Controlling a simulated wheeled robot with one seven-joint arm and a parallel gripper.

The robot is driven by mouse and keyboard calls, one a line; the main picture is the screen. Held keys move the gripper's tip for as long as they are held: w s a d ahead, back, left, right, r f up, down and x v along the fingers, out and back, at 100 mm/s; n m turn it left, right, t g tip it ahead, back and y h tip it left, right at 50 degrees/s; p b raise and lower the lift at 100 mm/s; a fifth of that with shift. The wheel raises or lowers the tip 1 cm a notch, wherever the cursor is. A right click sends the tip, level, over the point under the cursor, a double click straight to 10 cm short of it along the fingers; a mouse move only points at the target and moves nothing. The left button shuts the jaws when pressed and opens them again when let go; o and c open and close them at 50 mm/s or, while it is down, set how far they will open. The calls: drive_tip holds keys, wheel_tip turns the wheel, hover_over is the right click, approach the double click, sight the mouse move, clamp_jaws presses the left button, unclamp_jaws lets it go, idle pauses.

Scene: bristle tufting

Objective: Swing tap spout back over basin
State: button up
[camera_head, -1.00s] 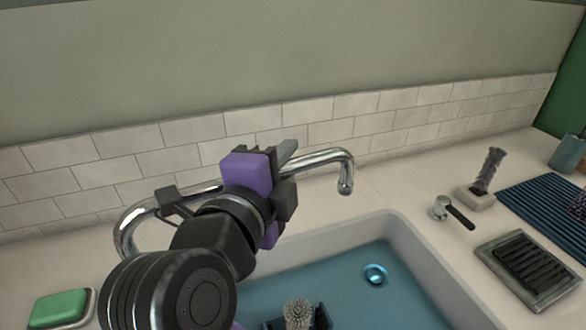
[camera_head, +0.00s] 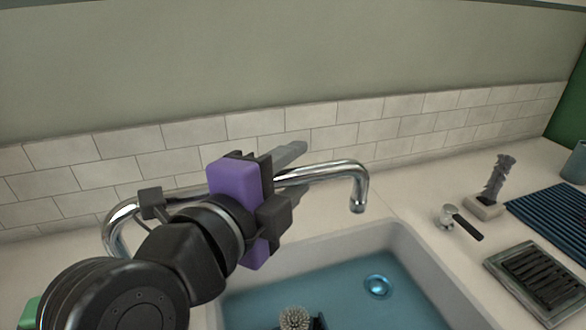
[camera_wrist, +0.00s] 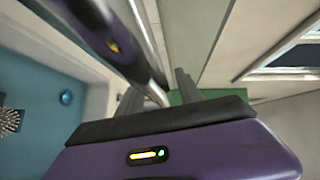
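The chrome tap spout (camera_head: 341,168) runs along the back of the counter, with its bent outlet toward the right. In the head view the outlet appears over the counter behind the back rim of the basin (camera_head: 345,239), which has blue water in it. My gripper (camera_head: 298,166) is at the spout's middle, its fingers pointing right and apart. In the wrist view the spout (camera_wrist: 112,40) is a broad shiny tube mirroring purple, very near the gripper (camera_wrist: 158,92). The fingers show apart there. Whether they touch the spout I cannot tell.
A round brush (camera_head: 294,317) is low in the basin, near the drain (camera_head: 377,286). To the right are a small lever (camera_head: 462,222), a grey upright brush (camera_head: 497,180), a slatted tray (camera_head: 540,278) and a striped blue mat (camera_head: 550,215). The tiled wall is close behind.

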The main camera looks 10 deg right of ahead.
sight(277, 185)
drive_tip(key=v, duration=0.7)
drive_tip(key=shift+s+a+r, duration=0.1)
drive_tip(key=shift+s+a, duration=0.1)
drive_tip(key=shift+s, duration=0.1)
drive_tip(key=shift+s+a, duration=0.1)
